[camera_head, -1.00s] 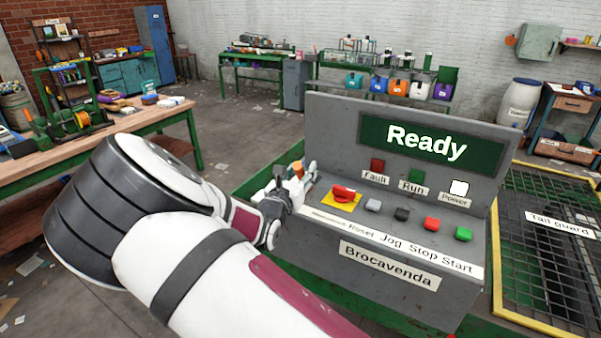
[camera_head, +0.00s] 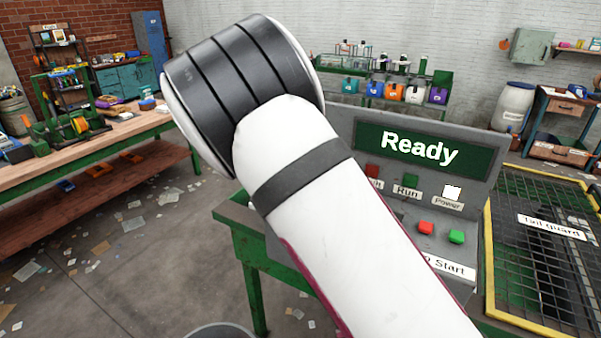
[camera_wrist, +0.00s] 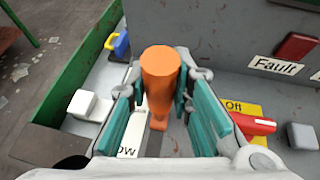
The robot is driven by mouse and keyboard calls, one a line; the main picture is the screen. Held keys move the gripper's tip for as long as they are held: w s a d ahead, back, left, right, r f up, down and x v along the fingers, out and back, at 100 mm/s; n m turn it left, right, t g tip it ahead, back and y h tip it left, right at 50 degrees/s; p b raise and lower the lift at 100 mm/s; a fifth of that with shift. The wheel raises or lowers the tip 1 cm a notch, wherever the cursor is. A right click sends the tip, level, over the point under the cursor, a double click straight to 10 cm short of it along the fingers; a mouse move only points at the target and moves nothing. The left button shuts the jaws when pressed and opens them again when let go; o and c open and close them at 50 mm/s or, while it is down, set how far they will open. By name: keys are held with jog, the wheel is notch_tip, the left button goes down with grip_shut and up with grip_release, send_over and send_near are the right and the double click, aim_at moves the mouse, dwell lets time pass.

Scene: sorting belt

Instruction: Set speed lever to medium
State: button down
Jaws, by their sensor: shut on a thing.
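The speed lever (camera_wrist: 160,65), with an orange handle, stands in the middle of the wrist view. My gripper (camera_wrist: 158,95) is shut on this handle, with teal finger pads on its left and right sides. A white label (camera_wrist: 131,140) ending in "ow" lies below the handle, partly covered by my fingers. Other speed labels cannot be read. In the head view my arm hides the gripper, the lever and the left part of the grey console (camera_head: 485,150). The console screen (camera_head: 418,146) reads "Ready".
In the wrist view, a red rotary switch (camera_wrist: 252,125) on a yellow plate and a grey button (camera_wrist: 302,135) sit right of my fingers. A red button (camera_head: 426,228) and a green button (camera_head: 456,237) show in the head view. A tail guard grid (camera_head: 545,260) stands at right.

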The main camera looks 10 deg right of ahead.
jog(key=shift+w+d+f+g, duration=0.1)
jog(key=shift+w+d+g, duration=0.05)
jog(key=shift+g, duration=0.15)
jog(key=c, duration=1.4)
grip_release()
jog(key=v, duration=1.2)
